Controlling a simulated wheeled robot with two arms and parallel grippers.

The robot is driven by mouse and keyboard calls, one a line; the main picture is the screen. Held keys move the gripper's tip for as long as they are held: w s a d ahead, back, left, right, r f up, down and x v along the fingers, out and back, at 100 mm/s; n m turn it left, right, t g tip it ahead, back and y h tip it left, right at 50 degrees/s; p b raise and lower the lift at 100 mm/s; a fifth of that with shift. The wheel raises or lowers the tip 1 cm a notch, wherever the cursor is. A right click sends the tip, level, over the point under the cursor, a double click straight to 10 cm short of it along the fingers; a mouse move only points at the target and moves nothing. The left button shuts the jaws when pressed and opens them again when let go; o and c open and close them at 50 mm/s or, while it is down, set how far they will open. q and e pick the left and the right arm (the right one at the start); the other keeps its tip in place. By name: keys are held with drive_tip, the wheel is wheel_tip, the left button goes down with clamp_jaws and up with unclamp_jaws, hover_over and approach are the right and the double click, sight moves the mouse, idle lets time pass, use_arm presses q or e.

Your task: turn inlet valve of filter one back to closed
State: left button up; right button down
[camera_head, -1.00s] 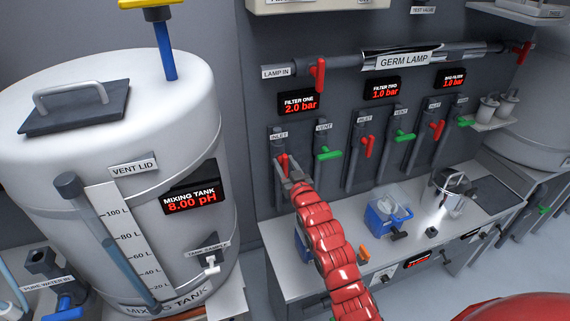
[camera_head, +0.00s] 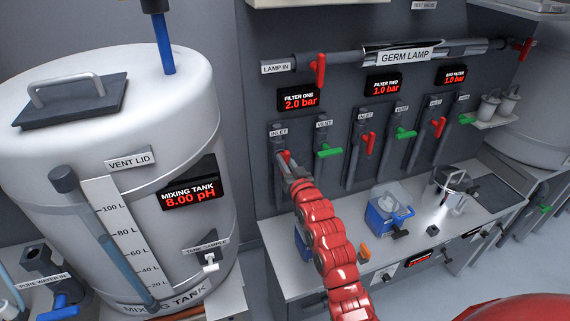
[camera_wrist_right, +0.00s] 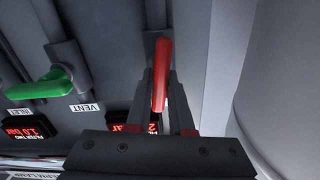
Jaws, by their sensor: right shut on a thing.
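The red inlet valve handle of filter one (camera_head: 286,155) is on the dark wall panel under the INLET label, below the filter one display (camera_head: 299,99) reading 2.0 bar. My right gripper (camera_head: 284,165) is at this handle and covers much of it in the head view. In the right wrist view the red handle (camera_wrist_right: 162,75) stands between the two fingers of my right gripper (camera_wrist_right: 165,100), which are shut on it. The exact angle of the handle is hard to tell. My left gripper is out of view.
The green vent handle (camera_head: 328,150) sits just right of the held valve. Filter two has a red inlet handle (camera_head: 370,143) and a green vent handle (camera_head: 405,132). The mixing tank (camera_head: 115,165) stands left. A bench (camera_head: 296,285) with a blue jug (camera_head: 383,213) is below.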

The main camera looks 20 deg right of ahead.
drive_tip(key=m, duration=0.1)
drive_tip(key=m+b, duration=0.1)
drive_tip(key=shift+d+f+m, duration=0.15)
drive_tip(key=shift+m, duration=0.25)
drive_tip(key=m+b, duration=0.1)
drive_tip(key=m, duration=0.2)
drive_tip(key=shift+d+m, duration=0.1)
drive_tip(key=shift+m, duration=0.2)
drive_tip(key=m, duration=0.3)
drive_tip(key=shift+d+f+m, duration=0.1)
drive_tip(key=shift+m, duration=0.2)
drive_tip(key=m, duration=0.5)
drive_tip(key=shift+f, duration=0.1)
drive_tip(key=c, duration=0.8)
unclamp_jaws()
